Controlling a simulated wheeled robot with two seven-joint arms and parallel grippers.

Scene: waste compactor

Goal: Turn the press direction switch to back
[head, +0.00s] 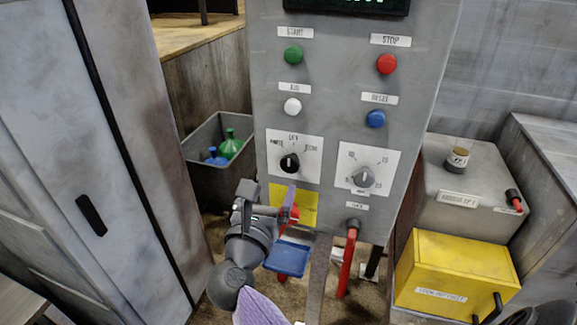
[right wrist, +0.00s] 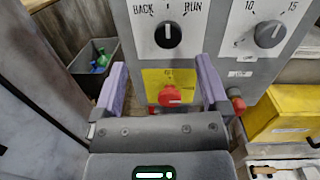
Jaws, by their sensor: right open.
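The press direction switch (head: 289,162) is a black knob on a white plate, on the grey control panel (head: 330,110). Its white mark points about straight up. In the right wrist view the switch (right wrist: 168,36) sits between the labels BACK on its left and RUN on its right. My right gripper (head: 289,207) is open and empty, below the switch in front of the yellow plate. In the right wrist view its two purple fingers (right wrist: 161,80) stand apart, with a red knob (right wrist: 170,96) between them in the picture.
A grey dial (head: 364,177) sits right of the switch. Green, red, white and blue buttons are above. A red lever (head: 350,250) hangs below the dial. A grey cabinet (head: 85,130) stands left, a dark bin (head: 205,170) behind, a yellow box (head: 450,270) right.

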